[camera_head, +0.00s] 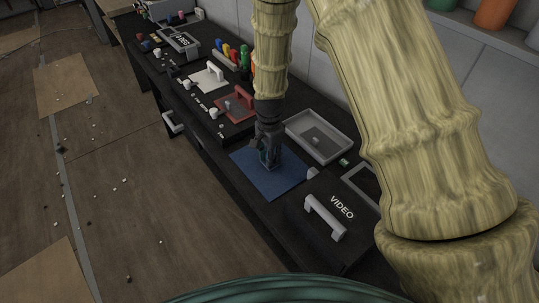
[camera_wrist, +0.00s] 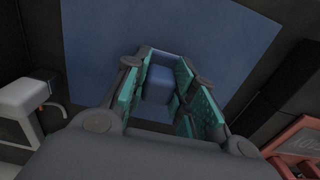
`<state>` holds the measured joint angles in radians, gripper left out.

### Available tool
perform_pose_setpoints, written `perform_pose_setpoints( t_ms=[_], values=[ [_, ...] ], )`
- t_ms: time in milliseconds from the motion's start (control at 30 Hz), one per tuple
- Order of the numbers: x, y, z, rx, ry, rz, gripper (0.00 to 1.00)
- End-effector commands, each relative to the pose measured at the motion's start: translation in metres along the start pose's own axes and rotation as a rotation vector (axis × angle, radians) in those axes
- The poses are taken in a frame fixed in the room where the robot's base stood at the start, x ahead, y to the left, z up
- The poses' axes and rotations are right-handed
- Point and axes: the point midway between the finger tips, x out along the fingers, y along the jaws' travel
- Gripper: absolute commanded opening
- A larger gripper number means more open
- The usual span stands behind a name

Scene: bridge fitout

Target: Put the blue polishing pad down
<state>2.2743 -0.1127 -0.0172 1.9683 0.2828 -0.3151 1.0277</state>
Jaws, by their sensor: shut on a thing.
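My gripper (camera_head: 269,160) is low over the blue mat (camera_head: 254,179) on the black bench. In the wrist view my gripper (camera_wrist: 160,100) has its green-lined fingers on either side of a blue block-like thing, the polishing pad (camera_wrist: 160,84). The fingers are shut on the pad. In the wrist view the blue mat (camera_wrist: 215,45) lies right behind the pad. I cannot tell whether the pad touches the mat. In the head view the fingers mostly hide the pad.
A grey tray (camera_head: 335,152) stands right of the mat. A dark case marked VIDEO (camera_head: 342,212) with a grey handle is in front. A red tray (camera_head: 236,107) and a white board (camera_head: 209,80) lie farther back. The bench edge runs close along the mat's left.

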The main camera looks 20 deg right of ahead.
Motion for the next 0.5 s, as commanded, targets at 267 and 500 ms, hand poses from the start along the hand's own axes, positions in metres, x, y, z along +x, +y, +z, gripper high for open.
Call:
perform_pose_setpoints(
  t_ms=[267,500],
  values=[
    [0.0011,0.0000,0.0000,0.000,0.000,0.000,0.48],
    [-0.0004,-0.0001,-0.0001,0.000,0.000,0.000,0.48]
  ],
)
